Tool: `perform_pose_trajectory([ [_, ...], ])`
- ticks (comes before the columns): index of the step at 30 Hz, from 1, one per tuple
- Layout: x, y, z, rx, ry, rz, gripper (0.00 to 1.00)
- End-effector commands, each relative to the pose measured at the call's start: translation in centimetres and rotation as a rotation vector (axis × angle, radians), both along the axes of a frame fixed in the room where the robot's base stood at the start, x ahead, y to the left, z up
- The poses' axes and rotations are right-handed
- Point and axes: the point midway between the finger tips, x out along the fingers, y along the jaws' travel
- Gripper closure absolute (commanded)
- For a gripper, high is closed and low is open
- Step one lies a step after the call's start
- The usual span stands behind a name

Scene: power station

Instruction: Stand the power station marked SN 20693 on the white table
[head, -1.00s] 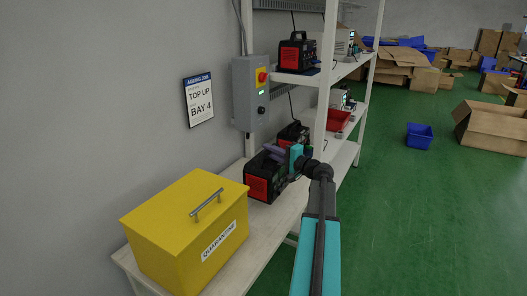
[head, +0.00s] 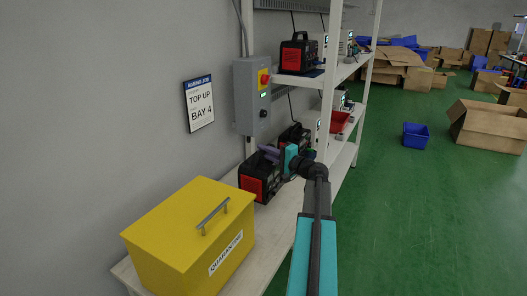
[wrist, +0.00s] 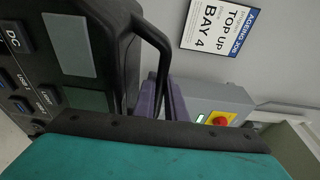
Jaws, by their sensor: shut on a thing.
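A black power station with a red end panel (head: 258,184) is at the pale bench (head: 262,240) under the shelves. My gripper (head: 270,153) is shut on its top handle. In the wrist view the purple fingers (wrist: 165,100) are at the black handle (wrist: 155,40), beside the station's dark front (wrist: 75,50) with its buttons and ports. I cannot tell whether the station touches the bench. No serial number is readable. A white surface (head: 519,58) shows at the far right edge; I cannot tell whether it is the white table.
A yellow quarantine box (head: 165,235) stands on the bench's near end. Another power station (head: 294,136) is just behind the held one. One more (head: 299,54) stands on the upper shelf. A white post (head: 327,110) is close by.

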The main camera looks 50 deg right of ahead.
Motion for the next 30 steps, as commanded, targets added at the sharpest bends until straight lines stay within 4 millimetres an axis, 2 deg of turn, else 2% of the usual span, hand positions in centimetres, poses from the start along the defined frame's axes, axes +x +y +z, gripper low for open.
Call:
perform_pose_trajectory([
  [1,0.2,0.2,0.6,0.001,-0.010,0.003,1.00],
  [11,0.6,0.8,0.0,0.001,-0.010,0.012,1.00],
  [30,0.7,0.9,-3.5,0.001,-0.010,0.013,1.00],
])
